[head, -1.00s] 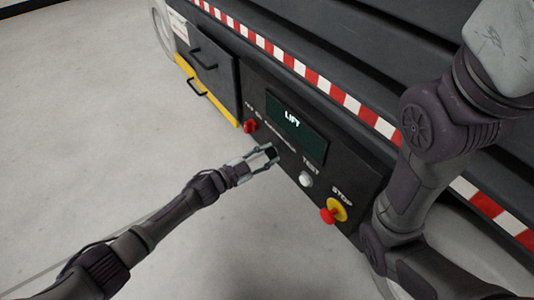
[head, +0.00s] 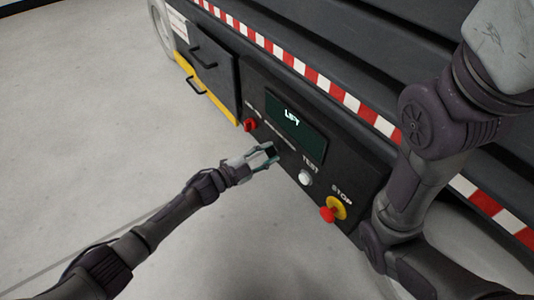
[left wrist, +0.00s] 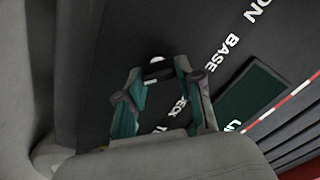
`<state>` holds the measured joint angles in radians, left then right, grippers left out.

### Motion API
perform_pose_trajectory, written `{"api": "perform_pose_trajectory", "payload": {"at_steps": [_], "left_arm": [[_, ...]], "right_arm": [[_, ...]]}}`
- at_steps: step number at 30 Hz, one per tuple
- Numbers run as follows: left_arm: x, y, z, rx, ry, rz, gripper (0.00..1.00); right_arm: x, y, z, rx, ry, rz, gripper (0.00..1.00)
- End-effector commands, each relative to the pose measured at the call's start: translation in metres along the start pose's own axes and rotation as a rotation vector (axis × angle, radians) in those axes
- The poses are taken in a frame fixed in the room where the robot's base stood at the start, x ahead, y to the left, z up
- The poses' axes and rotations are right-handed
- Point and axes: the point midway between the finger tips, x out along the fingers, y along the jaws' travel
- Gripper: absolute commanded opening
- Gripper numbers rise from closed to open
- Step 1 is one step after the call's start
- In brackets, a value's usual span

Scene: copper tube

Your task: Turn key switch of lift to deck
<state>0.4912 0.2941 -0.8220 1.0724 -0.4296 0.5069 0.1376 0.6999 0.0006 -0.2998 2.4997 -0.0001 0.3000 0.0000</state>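The dark lift control panel (head: 283,140) has a screen reading LIFT (head: 296,122). My left gripper (head: 271,150) is at the panel below the screen, fingers spread and pointing at it. In the left wrist view the two fingers (left wrist: 157,80) stand apart. A small round black and white part (left wrist: 156,67) shows between their tips; I cannot tell whether they touch it. The words BASE (left wrist: 228,46) and DECK (left wrist: 182,112) are printed close by. The key switch is not clearly visible in the head view, where the gripper covers part of the panel. My right gripper is out of view.
A red knob (head: 249,125) is at the panel's left end. A white TEST button (head: 305,177) and a red STOP button (head: 327,214) on a yellow base (head: 338,207) are to the right. My right arm stands beyond them. Open floor (head: 110,110) lies left.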

Motion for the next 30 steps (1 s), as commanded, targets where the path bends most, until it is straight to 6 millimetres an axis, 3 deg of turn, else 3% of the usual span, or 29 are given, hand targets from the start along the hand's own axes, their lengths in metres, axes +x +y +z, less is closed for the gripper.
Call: {"api": "perform_pose_trajectory", "payload": {"at_steps": [1, 4, 16, 30], "left_arm": [[0.0, 0.001, 0.0, 0.0, 0.001, 0.002, 0.45], [0.0, 0.001, 0.0, 0.0, 0.001, 0.002, 0.6], [-0.009, 0.0, 0.001, -0.001, -0.001, 0.0, 0.6], [-0.099, 0.001, 0.001, -0.002, -0.002, 0.002, 0.6]], "right_arm": [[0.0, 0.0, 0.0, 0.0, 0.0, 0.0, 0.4], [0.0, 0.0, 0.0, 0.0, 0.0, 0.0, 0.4], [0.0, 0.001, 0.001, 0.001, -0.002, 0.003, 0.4], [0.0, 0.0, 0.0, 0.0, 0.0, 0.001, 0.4]]}}
